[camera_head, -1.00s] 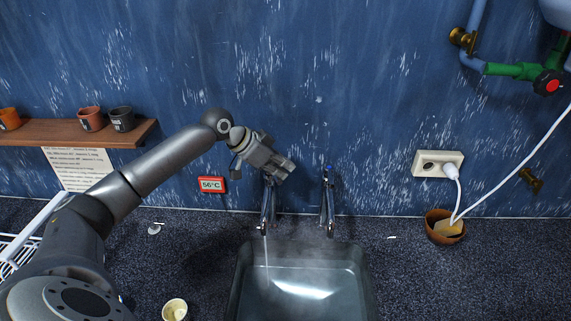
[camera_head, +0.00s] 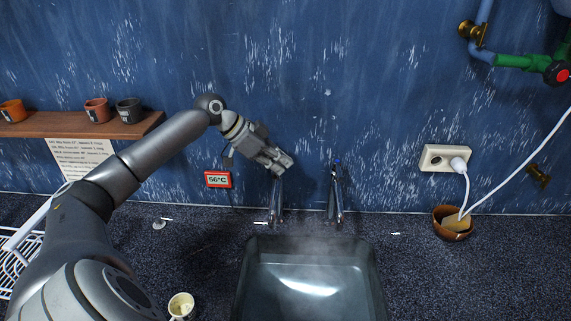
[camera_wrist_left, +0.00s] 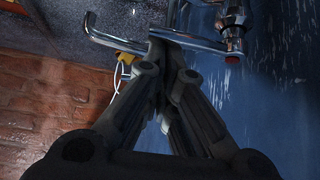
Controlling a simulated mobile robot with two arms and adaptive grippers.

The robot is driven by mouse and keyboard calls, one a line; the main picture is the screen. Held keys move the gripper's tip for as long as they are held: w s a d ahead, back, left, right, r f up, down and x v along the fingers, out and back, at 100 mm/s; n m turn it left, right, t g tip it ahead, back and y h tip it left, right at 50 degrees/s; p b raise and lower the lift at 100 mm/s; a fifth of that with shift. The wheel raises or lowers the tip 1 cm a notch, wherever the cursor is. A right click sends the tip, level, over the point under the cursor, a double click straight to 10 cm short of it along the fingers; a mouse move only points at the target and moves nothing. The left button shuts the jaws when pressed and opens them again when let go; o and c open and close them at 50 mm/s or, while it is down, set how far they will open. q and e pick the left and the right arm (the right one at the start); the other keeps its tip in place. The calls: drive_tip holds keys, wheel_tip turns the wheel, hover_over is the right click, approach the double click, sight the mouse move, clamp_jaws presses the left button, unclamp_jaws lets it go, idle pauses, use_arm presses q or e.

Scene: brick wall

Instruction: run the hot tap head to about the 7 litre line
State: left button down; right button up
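The hot tap (camera_head: 276,212) is the left chrome tap; my left gripper (camera_head: 285,164) is over its top and hides its head. No stream shows under its spout. In the left wrist view, the fingertips (camera_wrist_left: 168,52) are drawn together near a chrome tap (camera_wrist_left: 236,20), with chrome pipe behind them. I see nothing between them, but contact is unclear. The cold tap (camera_head: 335,200) with a blue mark stands to the right. The grey sink (camera_head: 247,285) holds water with a bright reflection and faint steam. I can read no litre lines. My right gripper is out of view.
A red display (camera_head: 218,180) on the wall reads about 56°C. A white socket (camera_head: 446,158) with plug and cable is at right, above a brown bowl (camera_head: 452,224). A cream cup (camera_head: 181,306) stands left of the sink. A shelf (camera_head: 75,125) holds small pots.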

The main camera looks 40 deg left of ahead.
use_arm(q)
wheel_tip(320, 180, up, 8)
drive_tip(key=s+a+b, duration=0.1)
drive_tip(key=a, duration=0.1)
drive_tip(key=shift+s, duration=0.25)
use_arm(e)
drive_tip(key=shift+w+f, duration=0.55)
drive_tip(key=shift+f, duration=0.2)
